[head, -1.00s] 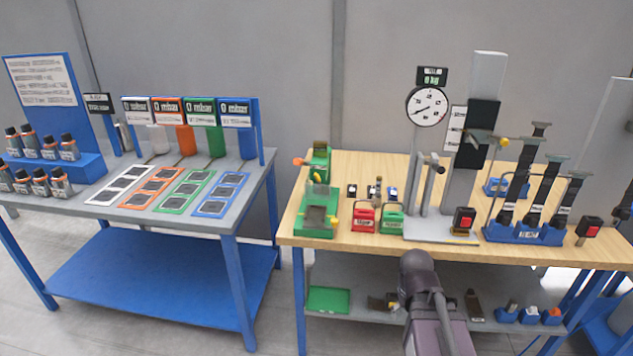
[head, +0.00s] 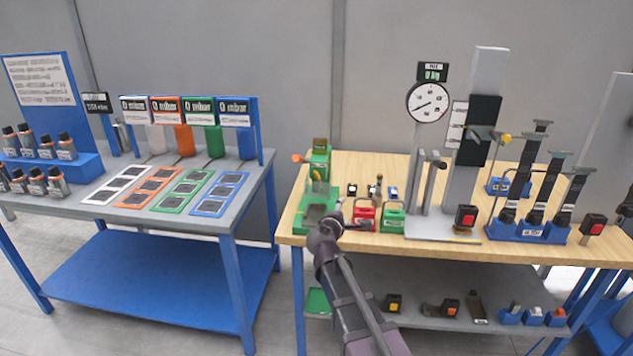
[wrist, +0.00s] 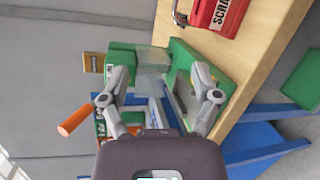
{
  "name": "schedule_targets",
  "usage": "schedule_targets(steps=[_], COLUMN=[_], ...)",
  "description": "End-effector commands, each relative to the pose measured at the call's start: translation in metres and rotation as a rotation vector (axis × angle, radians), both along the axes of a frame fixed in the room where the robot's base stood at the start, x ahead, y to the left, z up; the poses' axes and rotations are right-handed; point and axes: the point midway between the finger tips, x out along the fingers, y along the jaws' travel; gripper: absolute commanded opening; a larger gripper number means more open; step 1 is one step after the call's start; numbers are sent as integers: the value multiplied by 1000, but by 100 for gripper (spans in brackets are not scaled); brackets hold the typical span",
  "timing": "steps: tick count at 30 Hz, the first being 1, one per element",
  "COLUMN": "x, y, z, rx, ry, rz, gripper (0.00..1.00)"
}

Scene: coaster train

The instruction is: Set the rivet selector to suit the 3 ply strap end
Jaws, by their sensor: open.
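A green bench machine (head: 318,165) with an orange handle stands at the left end of the wooden bench. It fills the middle of the wrist view (wrist: 125,55), with a clear part and the orange handle (wrist: 77,120) at left. I cannot tell which part is the rivet selector or how it is set. My gripper (wrist: 160,80) is open and empty, its fingers spread in front of the green machine. In the head view my gripper (head: 325,228) is at the bench's front edge, overlapping the machine's green tray. Black straps (head: 540,185) stand in a blue holder; their ply labels are unreadable.
A red box (head: 364,217) and a green box (head: 393,217) stand just right of the machine; the red one also shows in the wrist view (wrist: 218,14). A dial gauge (head: 429,102) stands behind. The lower shelf (head: 430,322) holds small parts.

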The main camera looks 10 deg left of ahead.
Motion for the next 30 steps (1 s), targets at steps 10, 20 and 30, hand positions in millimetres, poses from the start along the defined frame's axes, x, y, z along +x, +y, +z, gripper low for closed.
schedule_targets(steps=[10,20,30], x=[15,14,23], y=[97,103,104], z=[23,25,25], rx=[-326,-350,-348], ry=[-110,-118,-118], rz=[260,278,277], gripper=[80,80,80])
